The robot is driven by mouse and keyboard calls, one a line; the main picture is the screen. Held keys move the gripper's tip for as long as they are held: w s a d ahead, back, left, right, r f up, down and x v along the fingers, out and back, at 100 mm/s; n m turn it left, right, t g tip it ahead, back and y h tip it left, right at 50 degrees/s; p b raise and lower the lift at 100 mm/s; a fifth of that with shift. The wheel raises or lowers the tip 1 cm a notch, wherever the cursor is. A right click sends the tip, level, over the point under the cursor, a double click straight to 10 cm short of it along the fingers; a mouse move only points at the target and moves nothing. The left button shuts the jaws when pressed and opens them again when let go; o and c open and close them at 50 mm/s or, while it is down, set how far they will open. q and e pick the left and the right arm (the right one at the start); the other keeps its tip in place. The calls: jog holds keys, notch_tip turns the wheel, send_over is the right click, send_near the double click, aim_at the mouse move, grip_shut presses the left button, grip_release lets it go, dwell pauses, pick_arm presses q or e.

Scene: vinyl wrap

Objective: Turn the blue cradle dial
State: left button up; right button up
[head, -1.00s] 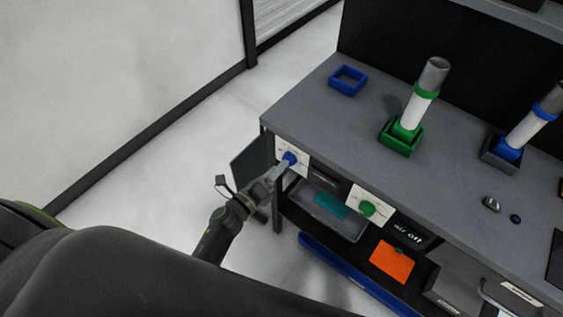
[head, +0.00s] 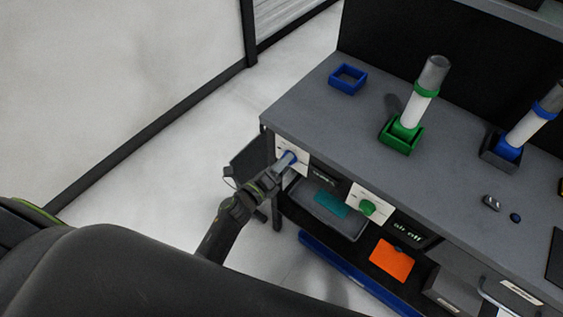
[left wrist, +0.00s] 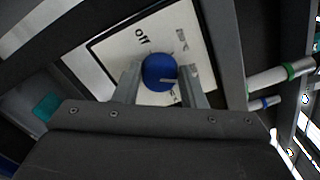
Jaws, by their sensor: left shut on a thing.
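The blue cradle dial (left wrist: 158,72) sits on a white plate (left wrist: 112,50) marked "off" on the bench's front, at its left end. In the head view the dial (head: 290,155) is mostly hidden by my gripper. My left gripper (head: 284,162) is at the dial. In the left wrist view its two fingers (left wrist: 160,84) stand on either side of the dial, shut on it. The dial's pale pointer line points to the right in that view. My right gripper is not in view.
A green dial (head: 367,208) is on a second white plate to the right, beside an "air off" display (head: 407,233). Open floor lies left.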

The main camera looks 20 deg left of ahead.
pick_arm(q)
jog(key=shift+n, duration=0.3)
jog(key=shift+s+d+f+n+p, duration=0.15)
jog(key=shift+n+p, duration=1.25)
jog(key=shift+n, duration=2.5)
jog(key=shift+w+f+n+p, duration=0.1)
jog(key=shift+n+p, duration=1.35)
jog(key=shift+n, duration=2.45)
jog(key=shift+s+d+f+n+p, duration=0.15)
jog(key=shift+n+p, duration=1.25)
jog(key=shift+n, duration=2.5)
jog(key=shift+w+a, duration=0.1)
jog(key=o, duration=1)
